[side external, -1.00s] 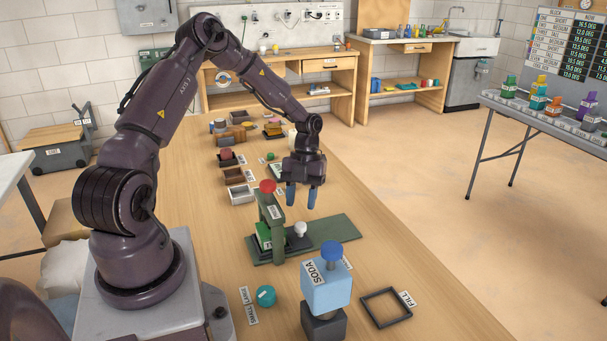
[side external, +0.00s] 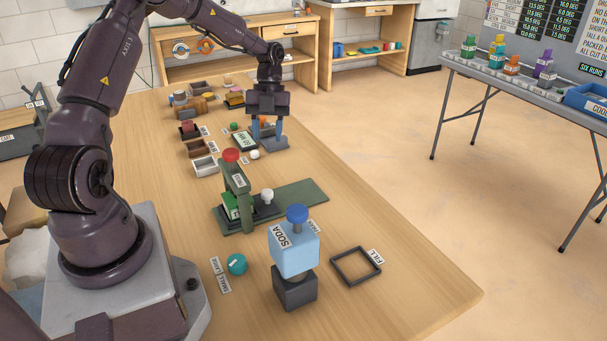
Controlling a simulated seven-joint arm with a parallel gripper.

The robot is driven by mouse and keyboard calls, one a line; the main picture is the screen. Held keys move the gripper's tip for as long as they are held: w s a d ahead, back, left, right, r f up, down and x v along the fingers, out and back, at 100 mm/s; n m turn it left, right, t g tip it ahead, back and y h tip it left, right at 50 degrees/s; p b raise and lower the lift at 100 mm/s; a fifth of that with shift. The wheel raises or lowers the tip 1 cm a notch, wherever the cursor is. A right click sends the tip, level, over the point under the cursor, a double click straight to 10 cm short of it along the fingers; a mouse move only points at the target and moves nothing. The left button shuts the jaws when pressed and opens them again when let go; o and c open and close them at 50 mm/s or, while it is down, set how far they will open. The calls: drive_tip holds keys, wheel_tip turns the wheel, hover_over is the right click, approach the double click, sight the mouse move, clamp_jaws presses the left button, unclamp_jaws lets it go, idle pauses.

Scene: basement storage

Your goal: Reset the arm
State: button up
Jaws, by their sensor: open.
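Nothing clearly shows between the fingers, though the view there is small. My arm reaches across from the base at the left, raised above the table.
Closer are a light blue SODA dispenser (side external: 295,250), a teal knob (side external: 236,264) and a dark square FILL frame (side external: 356,266). Small trays (side external: 205,166) line the left. The front right table is bare.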

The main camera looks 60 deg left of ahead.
drive_tip(key=s+d+r+n+t+y, duration=0.1)
drive_tip(key=s+d+r+n+t, duration=0.3)
drive_tip(key=s+d+r+n, duration=0.3)
drive_tip(key=s+d+r+n+t+y, duration=0.2)
drive_tip(key=s+d+r+n+t, duration=0.2)
drive_tip(key=s+d+r+n, duration=0.4)
drive_tip(key=d+r+n, duration=0.5)
drive_tip(key=d+n, duration=0.2)
drive_tip(key=n, duration=0.1)
drive_tip(key=shift+d+y, duration=0.3)
idle(0.7)
